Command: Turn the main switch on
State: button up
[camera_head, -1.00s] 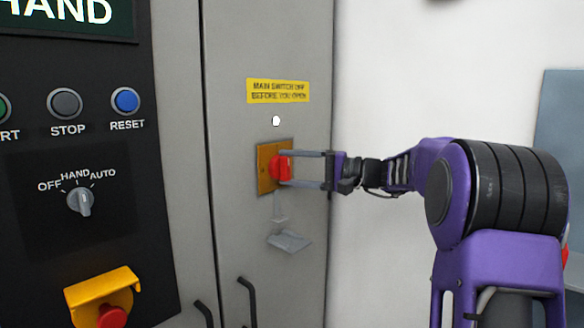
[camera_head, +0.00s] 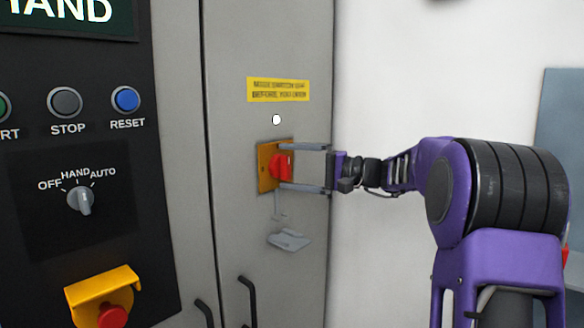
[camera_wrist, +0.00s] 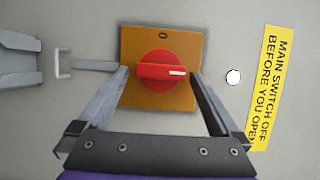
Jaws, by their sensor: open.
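The main switch is a red rotary knob (camera_head: 281,167) on an orange plate (camera_head: 263,177) on the grey cabinet door. In the wrist view the red knob (camera_wrist: 160,75) has a white mark pointing right, towards the yellow label, which is upward on the door. A small 0-like sign shows on the plate (camera_wrist: 185,45) at its top edge in that view. My gripper (camera_head: 290,167) is open. Its fingers stand on either side of the knob with visible gaps, apart from it. The wrist view also shows both fingers (camera_wrist: 159,80) spread wide.
A yellow label (camera_head: 278,90) and a white round dot (camera_head: 276,119) are above the switch. A grey hasp-like piece (camera_head: 289,240) hangs below. The control panel (camera_head: 140,200) with selector and buttons is at left. White wall (camera_head: 385,70) lies to the right.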

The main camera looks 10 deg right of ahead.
jog(key=v, duration=1.7)
jog(key=shift+s+p, duration=0.2)
jog(key=shift+p, duration=0.15)
jog(key=shift+d, duration=0.1)
